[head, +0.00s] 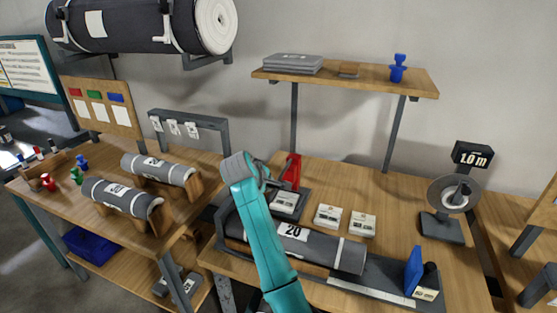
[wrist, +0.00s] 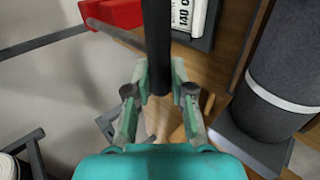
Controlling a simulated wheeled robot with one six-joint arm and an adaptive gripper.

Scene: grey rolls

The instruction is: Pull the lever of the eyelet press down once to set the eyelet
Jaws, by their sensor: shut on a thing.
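The eyelet press has a red body (head: 291,171) and stands at the back of the workbench, behind my teal arm. A corner of the red body shows at the top of the wrist view (wrist: 112,12). Its dark lever (wrist: 157,45) runs down from the top of the wrist view and ends between my fingers. My gripper (wrist: 160,92) is shut on the lever's end, one finger on each side. In the head view my wrist largely hides the gripper and lever. A white card (head: 284,203) lies on the dark plate in front of the press.
A grey roll (head: 320,248) marked 20 lies in front of the press. Two card stacks (head: 328,216) sit to the right on the bench. A wooden shelf (head: 350,80) hangs above. Open bench lies between the cards and the dispenser.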

